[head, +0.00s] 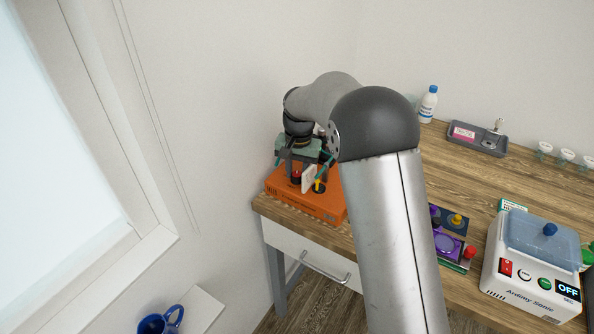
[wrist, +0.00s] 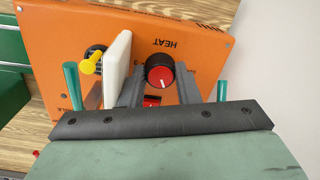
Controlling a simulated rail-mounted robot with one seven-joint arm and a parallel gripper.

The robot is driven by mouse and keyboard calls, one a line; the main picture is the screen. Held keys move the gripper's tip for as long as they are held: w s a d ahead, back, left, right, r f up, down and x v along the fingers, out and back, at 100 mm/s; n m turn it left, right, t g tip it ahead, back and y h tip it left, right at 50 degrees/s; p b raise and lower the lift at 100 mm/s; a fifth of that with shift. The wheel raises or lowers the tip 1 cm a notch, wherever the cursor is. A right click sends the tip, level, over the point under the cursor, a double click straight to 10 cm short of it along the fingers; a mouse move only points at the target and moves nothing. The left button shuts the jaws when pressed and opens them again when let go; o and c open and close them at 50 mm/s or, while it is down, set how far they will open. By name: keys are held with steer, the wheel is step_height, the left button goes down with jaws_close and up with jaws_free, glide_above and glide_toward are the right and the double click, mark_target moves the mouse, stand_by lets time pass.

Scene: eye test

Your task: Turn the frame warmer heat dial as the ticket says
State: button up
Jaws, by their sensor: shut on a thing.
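The frame warmer (head: 325,208) is an orange box on the left end of the wooden table. Its heat dial (wrist: 159,72), black with a red face, shows in the wrist view below the upside-down word HEAT. A small white mark on the face points toward the lower part of that view. My gripper (wrist: 159,78) has one grey finger on each side of the dial and is shut on it. The head view shows my gripper (head: 299,178) over the warmer. I see no ticket that I can read.
A white upright plate (wrist: 117,68) and a yellow-tipped part (wrist: 90,64) stand close beside my left finger. A red switch (wrist: 152,100) shows between the fingers. A white Ardimy Sonic unit (head: 531,289), a grey tray (head: 480,140) and a bottle (head: 428,105) stand farther right.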

mark_target(299, 175)
steer(key=o, duration=1)
steer(key=shift+r, duration=0.1)
steer(key=r, duration=1.1)
steer(key=r+b, duration=0.1)
steer(key=r, duration=0.5)
steer(key=shift+d+r, duration=0.15)
steer(key=shift+d, duration=0.15)
steer(key=shift+s, duration=0.1)
steer(key=s+d+f+n, duration=0.1)
steer(key=s+d, duration=0.4)
steer(key=s, duration=0.3)
steer(key=s+d+f, duration=0.2)
steer(key=s+d, duration=0.4)
steer(key=s, duration=0.1)
steer(key=s+d+f, duration=0.1)
steer(key=s+f, duration=0.2)
steer(key=s, duration=0.3)
steer(key=s+d+f+n, duration=0.1)
steer(key=s+d+f, duration=0.1)
steer(key=s, duration=0.5)
steer(key=s+d+f+n, duration=0.1)
steer(key=s+d+f, duration=0.1)
steer(key=s+f, duration=0.2)
steer(key=shift+s+d+f+t, duration=0.1)
steer(key=shift+s+f+t, duration=0.1)
steer(key=shift+s, duration=0.4)
steer(key=shift+s+f+t, duration=0.1)
steer(key=shift+s+f, duration=0.05)
steer(key=shift+s, duration=0.45)
